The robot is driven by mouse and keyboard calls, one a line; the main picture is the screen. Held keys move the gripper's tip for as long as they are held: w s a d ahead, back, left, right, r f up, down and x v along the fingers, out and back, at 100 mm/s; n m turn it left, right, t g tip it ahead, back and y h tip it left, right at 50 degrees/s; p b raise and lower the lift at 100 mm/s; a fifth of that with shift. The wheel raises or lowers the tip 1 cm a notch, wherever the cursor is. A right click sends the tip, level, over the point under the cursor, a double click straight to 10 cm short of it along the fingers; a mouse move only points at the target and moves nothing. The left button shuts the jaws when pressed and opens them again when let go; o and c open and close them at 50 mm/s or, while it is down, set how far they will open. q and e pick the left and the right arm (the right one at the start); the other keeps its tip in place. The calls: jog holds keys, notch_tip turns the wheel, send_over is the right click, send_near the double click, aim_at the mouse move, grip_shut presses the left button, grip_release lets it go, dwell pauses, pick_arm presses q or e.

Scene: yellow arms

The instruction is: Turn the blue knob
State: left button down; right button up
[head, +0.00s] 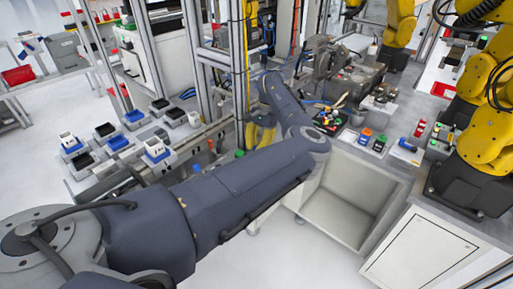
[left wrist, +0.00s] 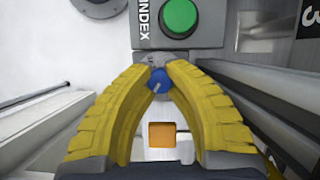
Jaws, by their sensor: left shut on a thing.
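The blue knob (left wrist: 158,82) is small and round with a pale mark. It sits at the lower edge of a grey panel box (left wrist: 205,35) in the left wrist view. My left gripper (left wrist: 160,68) has its two yellow fingers closed in around the knob, with the tips meeting at its top and sides. The knob is partly covered by the fingertips. In the head view the knob cannot be made out; my dark left arm reaches across the middle. My right gripper is not in view.
A large green button (left wrist: 180,14) is just above the fingertips, beside the word INDEX. An orange square (left wrist: 161,134) shows between the fingers. In the head view, a workbench with small parts and an open grey cabinet (head: 345,205) stand right of my arm.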

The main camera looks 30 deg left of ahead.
pick_arm(q)
jog(key=c, duration=1.2)
grip_release()
jog(key=shift+o, duration=0.2)
jog(key=v, duration=1.2)
